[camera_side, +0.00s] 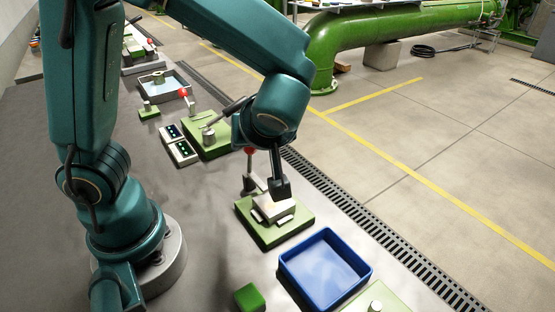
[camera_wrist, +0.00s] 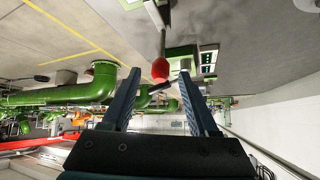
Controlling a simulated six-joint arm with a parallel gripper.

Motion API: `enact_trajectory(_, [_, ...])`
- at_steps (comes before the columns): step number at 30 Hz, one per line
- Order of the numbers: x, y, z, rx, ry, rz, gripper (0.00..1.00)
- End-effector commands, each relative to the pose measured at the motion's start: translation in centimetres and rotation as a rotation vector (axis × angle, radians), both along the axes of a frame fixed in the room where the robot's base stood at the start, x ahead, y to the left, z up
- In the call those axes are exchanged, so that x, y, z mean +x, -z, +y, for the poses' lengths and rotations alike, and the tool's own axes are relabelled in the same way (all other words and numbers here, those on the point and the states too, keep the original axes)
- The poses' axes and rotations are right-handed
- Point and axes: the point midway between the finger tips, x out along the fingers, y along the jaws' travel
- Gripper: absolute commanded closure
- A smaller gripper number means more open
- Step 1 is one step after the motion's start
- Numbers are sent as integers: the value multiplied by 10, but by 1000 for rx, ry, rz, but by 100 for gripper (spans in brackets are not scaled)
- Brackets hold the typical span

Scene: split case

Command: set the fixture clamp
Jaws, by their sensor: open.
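The fixture clamp has a dark upright lever (camera_side: 248,178) with a red ball knob (camera_side: 249,151), on a green base plate (camera_side: 245,212). A pale block (camera_side: 275,208) sits on that plate beside the lever. My gripper (camera_side: 280,190) is just right of the lever and above the block in the side view. In the wrist view my gripper (camera_wrist: 160,78) is open, with its two fingers apart. The red knob shows between the fingertips there (camera_wrist: 160,69), its lever running toward the top edge. I cannot tell if the fingers touch the knob.
A blue tray (camera_side: 284,265) and a green cube (camera_side: 249,298) are at the front. Two small boxes with green lights (camera_side: 179,144) and another green fixture with a red knob (camera_side: 183,92) stand behind. A pale blue-filled tray (camera_side: 165,82) is further back.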

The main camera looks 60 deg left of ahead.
Motion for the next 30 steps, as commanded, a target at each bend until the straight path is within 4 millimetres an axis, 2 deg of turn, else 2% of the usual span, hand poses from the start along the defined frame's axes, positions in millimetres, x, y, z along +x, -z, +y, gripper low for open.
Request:
enact_trajectory(6, [-5,-18,-19,-2,4,-2,40])
enact_trajectory(17, [-7,-22,-21,-2,1,1,40])
enact_trajectory(20, [-6,-25,-16,-13,-25,-14,40])
enact_trajectory(23, [-9,-37,-1,-48,-90,-60,40])
enact_trajectory(26, [-25,-44,14,-126,-158,-80,40])
enact_trajectory(30, [-51,-45,20,-263,-95,-11,40])
